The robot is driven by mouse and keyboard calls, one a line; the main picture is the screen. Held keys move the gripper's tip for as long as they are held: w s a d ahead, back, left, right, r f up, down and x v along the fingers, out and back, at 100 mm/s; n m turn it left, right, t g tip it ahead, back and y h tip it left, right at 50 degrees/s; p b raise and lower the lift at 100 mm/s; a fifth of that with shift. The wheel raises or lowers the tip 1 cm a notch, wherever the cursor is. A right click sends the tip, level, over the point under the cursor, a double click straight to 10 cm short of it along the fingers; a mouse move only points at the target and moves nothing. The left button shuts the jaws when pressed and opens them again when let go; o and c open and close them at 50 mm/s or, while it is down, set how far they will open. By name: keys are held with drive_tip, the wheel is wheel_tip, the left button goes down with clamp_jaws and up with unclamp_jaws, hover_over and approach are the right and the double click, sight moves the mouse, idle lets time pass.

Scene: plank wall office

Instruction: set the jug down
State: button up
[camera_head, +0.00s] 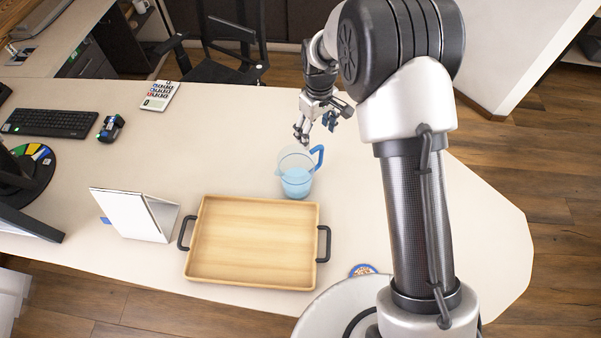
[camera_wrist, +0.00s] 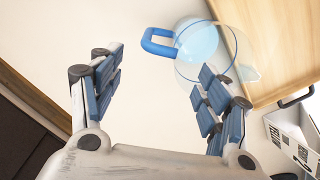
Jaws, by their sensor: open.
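The clear jug (camera_head: 296,178) with a blue handle and blue liquid stands upright on the pale desk (camera_head: 240,130), just behind the tray's back right corner. My gripper (camera_head: 315,136) is open and empty, behind and slightly right of the jug in the head view. In the wrist view my gripper (camera_wrist: 160,85) has its fingers spread wide. The jug (camera_wrist: 198,48) lies beyond the right finger there, its handle pointing left, and that finger overlaps part of the jug's outline. Nothing is between the fingers; I cannot tell whether the finger touches the jug.
A wooden tray (camera_head: 255,243) with black handles is empty in front of the jug. A white tablet-like stand (camera_head: 132,215) is to its left, a patterned coaster (camera_head: 362,270) to its right.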

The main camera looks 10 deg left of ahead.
wheel_tip(320, 180, down, 6)
drive_tip(key=shift+r+b, duration=0.25)
drive_tip(key=shift+b, duration=0.2)
drive_tip(key=shift+s+d+f+b, duration=0.15)
drive_tip(key=shift+f+b, duration=0.1)
drive_tip(key=shift+f, duration=0.65)
drive_tip(key=shift+w+d+f+b, duration=0.1)
drive_tip(key=shift+f+b, duration=0.15)
drive_tip(key=shift+f, duration=0.7)
drive_tip(key=shift+s+d+f+b, duration=0.15)
drive_tip(key=shift+f+b, duration=0.1)
drive_tip(key=shift+f, duration=0.65)
drive_tip(key=shift+w, duration=0.1)
drive_tip(key=c, duration=1.6)
drive_tip(key=shift+r, duration=0.1)
clamp_jaws()
drive_tip(key=shift+r, duration=0.1)
